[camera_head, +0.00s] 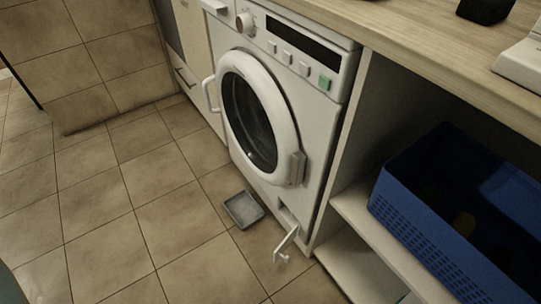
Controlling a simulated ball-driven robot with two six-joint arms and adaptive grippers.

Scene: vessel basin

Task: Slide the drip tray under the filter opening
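The drip tray (244,210) is a small, shallow grey tray lying flat on the tiled floor in front of the washing machine (276,75). The filter opening (288,219) is a small recess low on the machine's front, at its lower right corner. Its white flap (285,245) hangs open, out and down toward the floor. The tray is to the left of the opening and the flap, apart from the flap. Neither of my grippers is in view.
A blue crate (417,230) stands on a shelf right of the machine, under a wooden countertop (420,45). The machine's round door (257,117) looks shut.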

